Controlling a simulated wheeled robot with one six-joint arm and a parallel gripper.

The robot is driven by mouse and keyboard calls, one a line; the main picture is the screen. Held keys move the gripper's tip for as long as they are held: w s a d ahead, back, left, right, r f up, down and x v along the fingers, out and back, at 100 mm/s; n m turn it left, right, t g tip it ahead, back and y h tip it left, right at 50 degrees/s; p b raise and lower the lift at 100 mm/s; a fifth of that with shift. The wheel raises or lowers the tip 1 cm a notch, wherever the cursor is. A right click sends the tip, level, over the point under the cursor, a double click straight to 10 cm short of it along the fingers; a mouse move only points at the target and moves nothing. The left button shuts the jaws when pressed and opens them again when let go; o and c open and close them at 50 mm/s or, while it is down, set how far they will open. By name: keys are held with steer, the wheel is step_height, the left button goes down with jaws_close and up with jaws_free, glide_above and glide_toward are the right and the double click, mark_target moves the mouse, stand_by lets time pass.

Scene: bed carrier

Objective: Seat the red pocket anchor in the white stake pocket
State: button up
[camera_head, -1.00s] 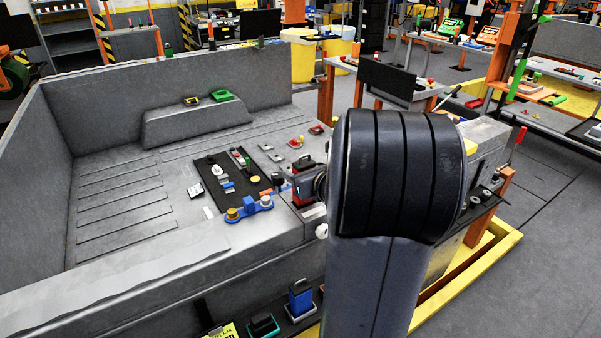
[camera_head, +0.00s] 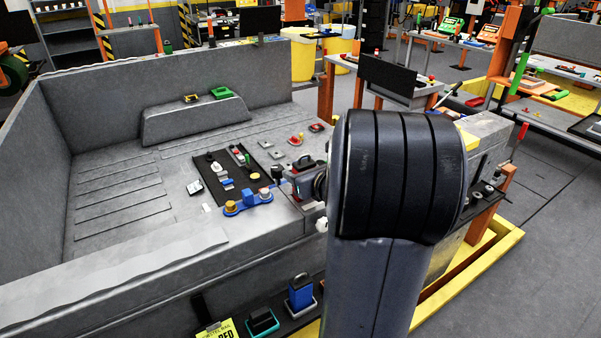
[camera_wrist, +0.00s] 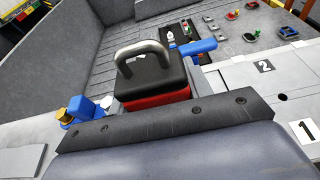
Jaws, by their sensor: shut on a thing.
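The red pocket anchor (camera_wrist: 152,99) has a red body, a black top and a grey metal loop handle, and it fills the upper middle of the wrist view. In the head view the anchor (camera_head: 299,186) is small and dark with some red, by the near right edge of the grey bed. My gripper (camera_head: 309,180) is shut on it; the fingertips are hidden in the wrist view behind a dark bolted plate. I cannot pick out the white stake pocket with certainty, nor tell whether the anchor's underside touches anything.
A blue fixture (camera_head: 247,201) with two knobs is close beside the anchor. A black mat (camera_head: 229,195) with small parts lies on the grey bed (camera_head: 110,225). Plates marked 1 and 2 (camera_wrist: 263,67) are to the right. A blue handled block (camera_head: 300,292) stands in front below.

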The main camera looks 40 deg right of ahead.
steer(key=shift+f+b, duration=1.05)
steer(key=o, duration=1.2)
steer(key=v, duration=1)
steer(key=shift+s+r, duration=0.15)
steer(key=shift+s, duration=0.2)
steer(key=x, duration=1.1)
steer(key=shift+s+a, duration=0.1)
steer(key=shift+r+p, duration=0.3)
steer(key=shift+p, duration=0.1)
steer(key=shift+r, duration=0.15)
